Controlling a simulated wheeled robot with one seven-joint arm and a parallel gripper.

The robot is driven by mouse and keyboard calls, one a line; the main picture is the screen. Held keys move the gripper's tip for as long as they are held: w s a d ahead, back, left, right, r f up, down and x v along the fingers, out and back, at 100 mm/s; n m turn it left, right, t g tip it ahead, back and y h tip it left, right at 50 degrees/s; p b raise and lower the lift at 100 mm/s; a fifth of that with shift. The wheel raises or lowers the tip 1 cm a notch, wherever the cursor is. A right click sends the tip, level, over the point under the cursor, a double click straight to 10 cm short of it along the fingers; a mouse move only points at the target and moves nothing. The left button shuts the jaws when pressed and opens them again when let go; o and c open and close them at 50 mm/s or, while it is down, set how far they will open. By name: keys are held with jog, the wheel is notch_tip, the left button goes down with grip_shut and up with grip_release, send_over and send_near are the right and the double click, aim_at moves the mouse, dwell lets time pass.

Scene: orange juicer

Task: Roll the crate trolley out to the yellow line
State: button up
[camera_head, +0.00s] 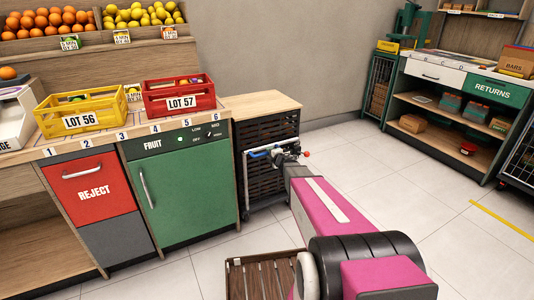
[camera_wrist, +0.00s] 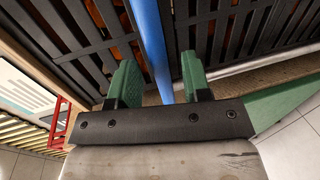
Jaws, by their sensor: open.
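The crate trolley (camera_head: 264,180) stands at the right end of the fruit counter, loaded with dark slatted crates and on small casters. A handle with a blue bar (camera_wrist: 152,45) is on its near side. My gripper (camera_head: 292,154) is at this handle. In the wrist view my gripper (camera_wrist: 158,64) is open, with the blue bar running between its two green fingers. A gap shows beside each finger; I cannot tell whether either touches the bar. Orange fruit shows through the crate slats (camera_wrist: 70,35). The yellow line (camera_head: 502,219) is on the floor at the far right.
The counter's green fruit door (camera_head: 185,190) is just left of the trolley. A wooden top (camera_head: 258,104) lies above the trolley. The returns bench (camera_head: 440,130) and a dark cage (camera_head: 522,155) stand at the right. Pale tiled floor (camera_head: 400,185) between is clear apart from my arm.

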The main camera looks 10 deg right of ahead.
jog(key=x, duration=0.4)
jog(key=shift+w, duration=0.1)
jog(key=shift+c, duration=0.2)
grip_shut()
